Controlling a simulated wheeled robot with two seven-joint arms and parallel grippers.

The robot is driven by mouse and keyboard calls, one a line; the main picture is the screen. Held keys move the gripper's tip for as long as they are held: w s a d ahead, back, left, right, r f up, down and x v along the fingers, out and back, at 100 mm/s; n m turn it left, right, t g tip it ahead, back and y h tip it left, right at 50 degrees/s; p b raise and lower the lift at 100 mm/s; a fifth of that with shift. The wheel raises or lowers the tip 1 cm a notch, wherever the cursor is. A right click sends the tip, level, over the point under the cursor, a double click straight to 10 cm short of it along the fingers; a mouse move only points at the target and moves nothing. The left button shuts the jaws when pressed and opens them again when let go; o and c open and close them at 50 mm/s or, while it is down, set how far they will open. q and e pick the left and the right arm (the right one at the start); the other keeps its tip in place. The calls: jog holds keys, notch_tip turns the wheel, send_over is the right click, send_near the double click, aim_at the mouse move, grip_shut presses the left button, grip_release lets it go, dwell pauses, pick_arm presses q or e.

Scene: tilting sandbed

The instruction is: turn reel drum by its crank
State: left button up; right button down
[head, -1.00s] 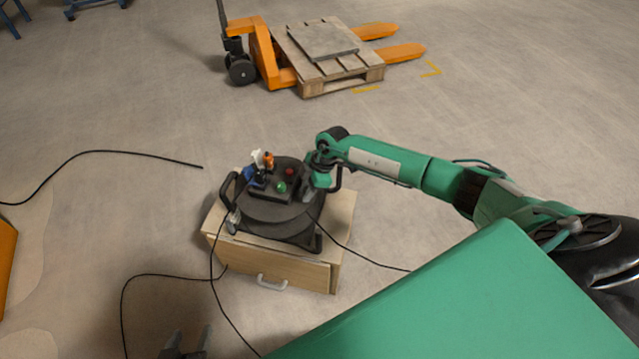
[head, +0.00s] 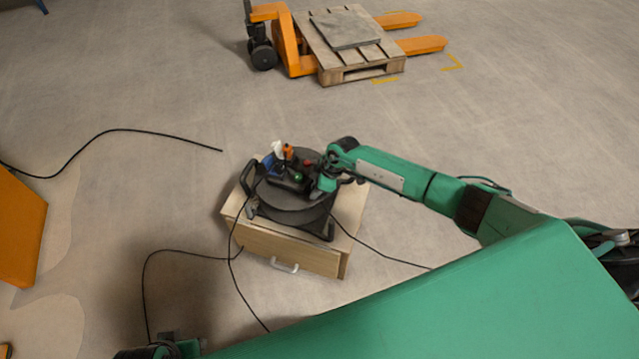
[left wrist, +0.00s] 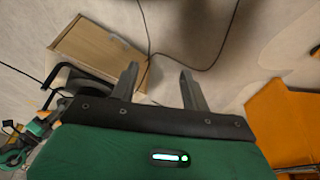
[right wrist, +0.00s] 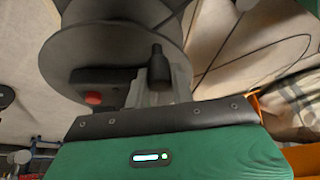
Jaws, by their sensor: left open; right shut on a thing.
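The cable reel (head: 290,212), a dark round drum in a black frame, stands on a small wooden cabinet (head: 262,250). My right gripper (head: 326,183) is at the right side of the drum. In the right wrist view the drum's grey disc (right wrist: 120,40) fills the top, and a black crank knob (right wrist: 158,68) stands at the fingers. The right gripper (right wrist: 155,92) is shut on the knob; the exact contact is partly hidden. My left gripper (left wrist: 158,85) is open and empty, with the cabinet (left wrist: 97,55) beyond it.
Small coloured items and buttons (head: 290,165) sit on the reel's top. Black cables (head: 150,270) trail over the floor. A pallet (head: 350,50) on an orange pallet truck (head: 290,40) stands behind. An orange object (head: 20,230) is at the left.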

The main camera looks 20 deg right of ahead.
pick_arm(q)
jog(key=shift+p+x, duration=0.3)
jog(key=shift+x, duration=0.75)
pick_arm(e)
jog(key=shift+s+a, duration=0.1)
jog(key=shift+a, duration=0.1)
pick_arm(q)
jog(key=shift+s, duration=0.15)
pick_arm(e)
jog(key=c, duration=1.2)
grip_release()
jog(key=shift+d+r, duration=0.15)
jog(key=shift+r, duration=0.15)
pick_arm(q)
jog(key=shift+g, duration=0.5)
jog(key=p+x, duration=0.1)
jog(key=x, duration=0.1)
jog(key=s+p+x, duration=0.1)
jog(key=x, duration=0.2)
jog(key=shift+s+a+f+p, duration=0.1)
jog(key=shift+s+f+p, duration=0.05)
jog(key=shift+f+p, duration=0.2)
pick_arm(e)
jog(key=v, duration=1.3)
jog(key=shift+s, duration=0.2)
jog(key=shift+c, duration=0.2)
